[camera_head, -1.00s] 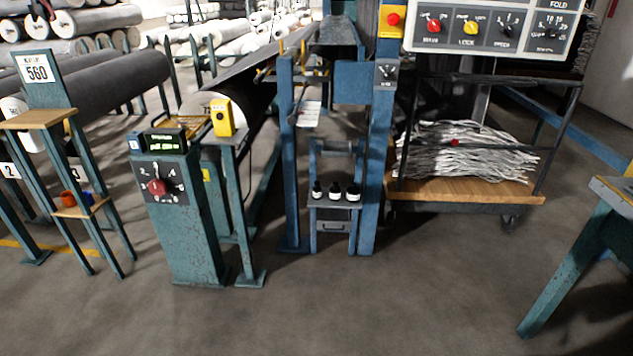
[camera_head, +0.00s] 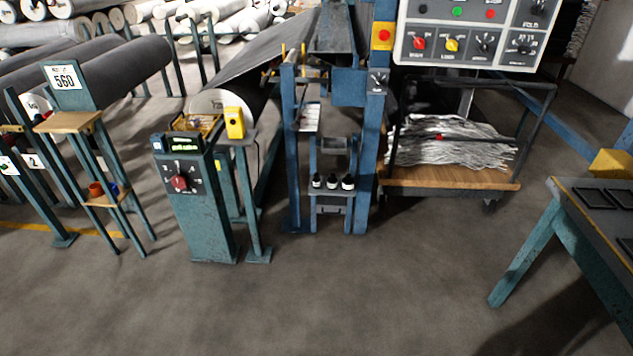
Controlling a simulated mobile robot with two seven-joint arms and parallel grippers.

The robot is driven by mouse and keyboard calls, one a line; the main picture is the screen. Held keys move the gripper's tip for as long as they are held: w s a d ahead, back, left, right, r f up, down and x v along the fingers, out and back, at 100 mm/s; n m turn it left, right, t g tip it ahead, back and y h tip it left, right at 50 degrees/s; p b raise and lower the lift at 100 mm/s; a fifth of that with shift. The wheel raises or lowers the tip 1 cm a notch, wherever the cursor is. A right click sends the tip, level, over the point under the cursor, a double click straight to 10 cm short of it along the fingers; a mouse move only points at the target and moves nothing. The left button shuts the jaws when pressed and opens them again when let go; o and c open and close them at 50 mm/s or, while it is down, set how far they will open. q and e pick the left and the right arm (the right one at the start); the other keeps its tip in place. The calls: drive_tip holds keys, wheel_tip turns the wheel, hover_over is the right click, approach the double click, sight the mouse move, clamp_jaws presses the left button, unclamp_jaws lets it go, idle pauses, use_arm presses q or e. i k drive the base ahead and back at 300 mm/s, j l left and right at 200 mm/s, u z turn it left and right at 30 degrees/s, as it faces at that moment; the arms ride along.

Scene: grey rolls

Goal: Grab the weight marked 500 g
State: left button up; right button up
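Three small dark objects with white lower parts (camera_head: 333,182) stand in a row on a low shelf of the blue frame, near the middle of the view. They could be weights, but they are too small for me to read any marking, so I cannot tell which, if any, says 500 g. Neither of my grippers is in view.
A green control post (camera_head: 196,205) stands left of the blue frame (camera_head: 366,160). A cart with a wooden deck (camera_head: 450,178) holds pale strips at the right. A green table (camera_head: 578,210) with dark flat pieces stands far right. The foreground floor is clear.

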sight(315, 180)
drive_tip(key=i+l, duration=0.2)
drive_tip(key=i, duration=0.3)
drive_tip(key=i+l, duration=0.25)
drive_tip(key=i, duration=0.2)
drive_tip(key=i+l, duration=0.2)
drive_tip(key=i, duration=0.3)
drive_tip(key=i+l+u, duration=0.1)
drive_tip(key=i+l, duration=0.15)
drive_tip(key=i, duration=0.2)
drive_tip(key=i+l, duration=0.25)
drive_tip(key=i, duration=0.25)
drive_tip(key=i+l, duration=0.25)
drive_tip(key=i, duration=0.2)
